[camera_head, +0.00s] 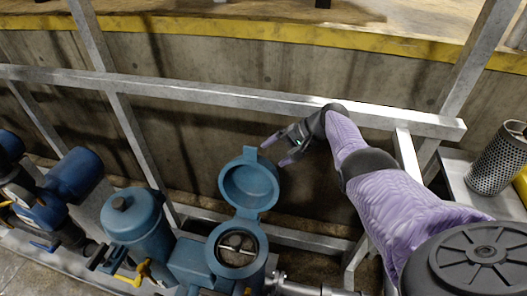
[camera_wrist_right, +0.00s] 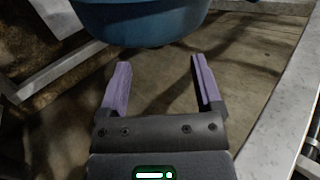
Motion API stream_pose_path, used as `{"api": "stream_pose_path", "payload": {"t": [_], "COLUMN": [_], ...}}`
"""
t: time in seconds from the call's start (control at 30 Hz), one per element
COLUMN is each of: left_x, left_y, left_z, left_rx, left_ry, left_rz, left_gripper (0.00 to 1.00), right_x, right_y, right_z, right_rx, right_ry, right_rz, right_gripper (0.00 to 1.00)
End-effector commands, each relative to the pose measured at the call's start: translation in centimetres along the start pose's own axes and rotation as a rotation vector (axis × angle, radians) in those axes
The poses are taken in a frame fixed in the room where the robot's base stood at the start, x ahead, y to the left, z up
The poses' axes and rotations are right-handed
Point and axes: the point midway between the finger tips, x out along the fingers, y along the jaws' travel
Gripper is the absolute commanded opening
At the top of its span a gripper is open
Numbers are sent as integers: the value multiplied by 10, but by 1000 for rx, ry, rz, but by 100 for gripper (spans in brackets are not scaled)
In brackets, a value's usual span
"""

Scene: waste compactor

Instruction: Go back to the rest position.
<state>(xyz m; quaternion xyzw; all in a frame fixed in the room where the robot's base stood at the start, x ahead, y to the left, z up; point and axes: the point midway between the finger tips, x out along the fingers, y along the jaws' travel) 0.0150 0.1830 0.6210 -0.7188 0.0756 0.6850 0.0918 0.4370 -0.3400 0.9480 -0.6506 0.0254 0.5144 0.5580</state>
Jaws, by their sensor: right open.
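My right gripper (camera_head: 279,150) is open and empty. In the head view it is just above and to the right of the raised round lid (camera_head: 250,186) of a blue housing. My right arm, in a purple sleeve, reaches in from the lower right. In the right wrist view, the two purple fingers (camera_wrist_right: 158,85) are spread apart with nothing between them. A blue rounded surface (camera_wrist_right: 140,25) lies just beyond the fingertips; I cannot tell whether they touch it. My left gripper is not in view.
The open blue housing (camera_head: 262,250) stands below the lid. A blue tank (camera_head: 135,225) and a blue motor (camera_head: 72,180) are at the left. A metal rail (camera_head: 220,95) crosses behind. A perforated metal basket (camera_head: 497,165) stands on a shelf at the right.

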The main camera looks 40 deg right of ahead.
Motion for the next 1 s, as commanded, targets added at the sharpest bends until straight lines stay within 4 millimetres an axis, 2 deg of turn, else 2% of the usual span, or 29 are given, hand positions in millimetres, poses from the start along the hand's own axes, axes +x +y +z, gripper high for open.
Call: {"api": "stream_pose_path", "payload": {"t": [0.03, 0.2, 0.67, 1.0], "left_x": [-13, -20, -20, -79], "left_y": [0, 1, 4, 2], "left_z": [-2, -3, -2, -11], "left_rx": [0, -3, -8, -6], "left_ry": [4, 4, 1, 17], "left_rz": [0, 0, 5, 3], "left_gripper": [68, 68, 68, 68], "right_x": [-16, -32, -33, -78], "right_y": [-5, -1, 0, -47], "right_z": [1, 0, 0, 10], "right_rx": [1, 1, 1, -7], "right_ry": [1, -1, -1, 5], "right_rz": [-1, 1, 0, -11], "right_gripper": [83, 83, 83, 83]}}
